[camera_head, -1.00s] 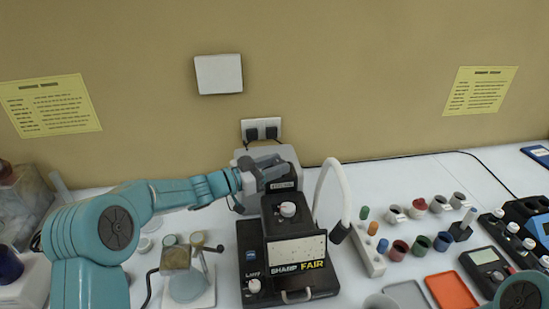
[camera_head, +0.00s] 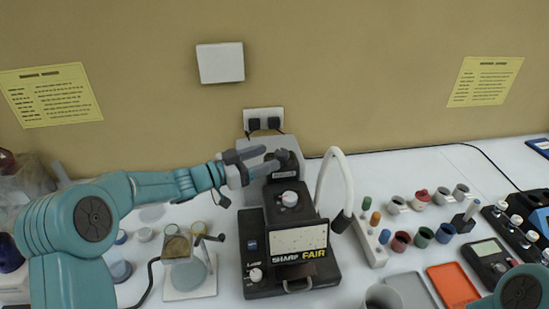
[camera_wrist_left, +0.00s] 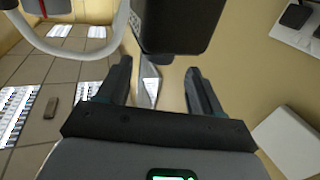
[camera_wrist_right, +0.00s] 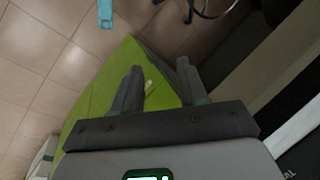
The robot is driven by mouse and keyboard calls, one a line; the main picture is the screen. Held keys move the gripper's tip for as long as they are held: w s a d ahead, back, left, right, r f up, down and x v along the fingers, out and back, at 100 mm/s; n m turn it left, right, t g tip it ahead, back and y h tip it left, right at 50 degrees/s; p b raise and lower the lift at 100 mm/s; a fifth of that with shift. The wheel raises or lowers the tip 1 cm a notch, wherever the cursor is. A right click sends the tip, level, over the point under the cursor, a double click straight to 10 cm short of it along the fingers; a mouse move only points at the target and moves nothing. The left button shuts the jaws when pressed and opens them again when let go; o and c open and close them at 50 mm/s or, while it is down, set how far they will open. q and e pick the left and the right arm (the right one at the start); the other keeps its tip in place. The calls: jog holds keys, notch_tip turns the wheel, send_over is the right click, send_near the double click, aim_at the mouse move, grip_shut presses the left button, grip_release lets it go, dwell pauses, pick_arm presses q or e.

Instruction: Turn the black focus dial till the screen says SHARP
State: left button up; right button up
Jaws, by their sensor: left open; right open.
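A black instrument (camera_head: 290,276) stands on the white table in the head view. Its front reads SHARP in white and FAIR in yellow (camera_head: 314,254), below a pale speckled screen (camera_head: 298,239). A white-capped knob (camera_head: 289,198) sits on its top. My left gripper (camera_head: 268,159) is open at the instrument's upper rear, beside a dark rounded part (camera_head: 283,157); I cannot tell if that is the focus dial. In the left wrist view the open fingers (camera_wrist_left: 160,88) have a black block (camera_wrist_left: 178,25) just beyond them. My right gripper (camera_wrist_right: 160,82) is open and empty, away from the instrument.
A white curved lamp neck (camera_head: 340,170) arches close on the instrument's right. Several small pots, a grey tray (camera_head: 410,289) and an orange tray (camera_head: 453,286) lie to the right. A green surface (camera_wrist_right: 115,75) lies below my right gripper.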

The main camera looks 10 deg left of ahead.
pick_arm(q)
jog(key=b+v, duration=0.2)
jog(key=v, duration=1)
jog(key=shift+b, duration=0.3)
jog(key=shift+s, duration=0.15)
